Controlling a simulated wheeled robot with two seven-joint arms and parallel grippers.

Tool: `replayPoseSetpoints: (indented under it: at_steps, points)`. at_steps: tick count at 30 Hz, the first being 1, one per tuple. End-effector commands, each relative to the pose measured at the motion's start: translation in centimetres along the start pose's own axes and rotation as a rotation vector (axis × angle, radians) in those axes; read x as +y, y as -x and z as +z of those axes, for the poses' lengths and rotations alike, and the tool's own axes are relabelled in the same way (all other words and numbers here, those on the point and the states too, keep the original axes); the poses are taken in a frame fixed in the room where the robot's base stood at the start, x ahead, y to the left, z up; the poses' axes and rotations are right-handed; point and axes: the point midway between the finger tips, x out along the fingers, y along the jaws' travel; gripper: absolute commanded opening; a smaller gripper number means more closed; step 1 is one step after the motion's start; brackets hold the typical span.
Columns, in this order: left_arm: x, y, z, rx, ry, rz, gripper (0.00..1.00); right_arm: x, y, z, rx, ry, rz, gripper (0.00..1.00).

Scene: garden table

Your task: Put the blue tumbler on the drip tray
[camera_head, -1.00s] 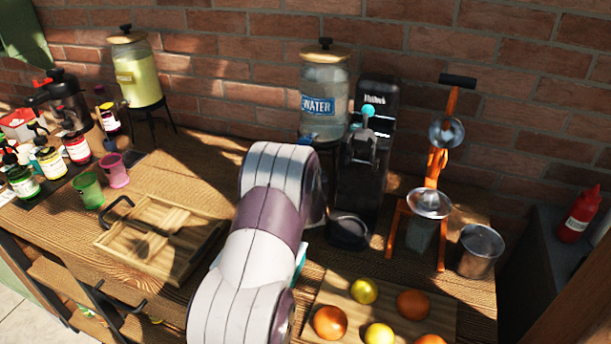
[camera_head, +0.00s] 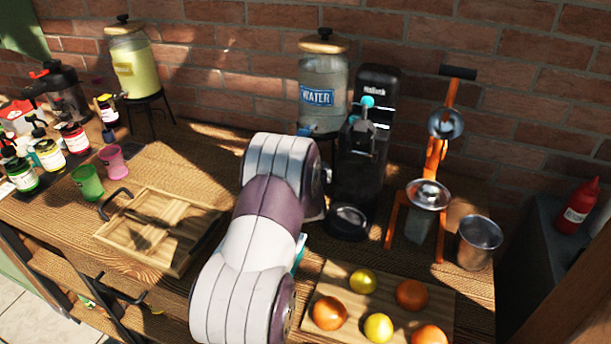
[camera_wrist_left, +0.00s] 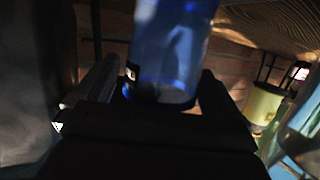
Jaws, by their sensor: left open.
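The blue tumbler (camera_wrist_left: 172,48) shows in the left wrist view, between the two fingers of my left gripper (camera_wrist_left: 158,92). The jaws are open around it; I cannot tell whether either finger touches it. In the head view my left arm covers the gripper and the tumbler. A round black tray (camera_head: 349,222) at the foot of the black drinks machine (camera_head: 366,140) looks like the drip tray. It appears empty, just right of my arm. My right gripper is not in view.
The water dispenser (camera_head: 321,95) stands behind my arm. An orange press (camera_head: 434,165) and a metal cup (camera_head: 478,243) stand right of the machine. A fruit board (camera_head: 390,305) lies in front. A wooden tray (camera_head: 160,232) lies left of my arm.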

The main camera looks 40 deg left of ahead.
Motion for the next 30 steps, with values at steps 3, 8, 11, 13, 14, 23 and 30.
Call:
replayPoseSetpoints:
  at_steps: [3, 8, 11, 13, 14, 23, 30]
  points:
    - [0.1, 2.1, 0.1, 0.001, 0.000, 0.002, 0.97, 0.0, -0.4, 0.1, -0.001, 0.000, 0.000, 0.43]
    - [0.0, 5.8, 0.1, 0.001, 0.000, 0.002, 0.97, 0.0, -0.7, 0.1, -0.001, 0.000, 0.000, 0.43]
    - [0.1, 7.9, 0.1, 0.001, 0.000, 0.002, 0.97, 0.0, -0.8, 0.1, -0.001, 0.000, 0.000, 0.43]
    - [0.1, 9.1, 0.1, 0.001, 0.000, 0.002, 0.97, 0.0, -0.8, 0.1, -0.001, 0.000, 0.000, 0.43]
    - [0.1, 9.6, 0.0, 0.002, 0.000, 0.002, 0.97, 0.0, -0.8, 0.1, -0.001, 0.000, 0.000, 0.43]
    - [0.0, 11.5, 0.1, -0.001, 0.000, 0.000, 0.97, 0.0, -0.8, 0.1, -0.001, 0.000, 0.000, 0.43]
    - [0.0, 11.4, 0.1, 0.000, 0.000, 0.000, 0.97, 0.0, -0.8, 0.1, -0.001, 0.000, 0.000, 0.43]
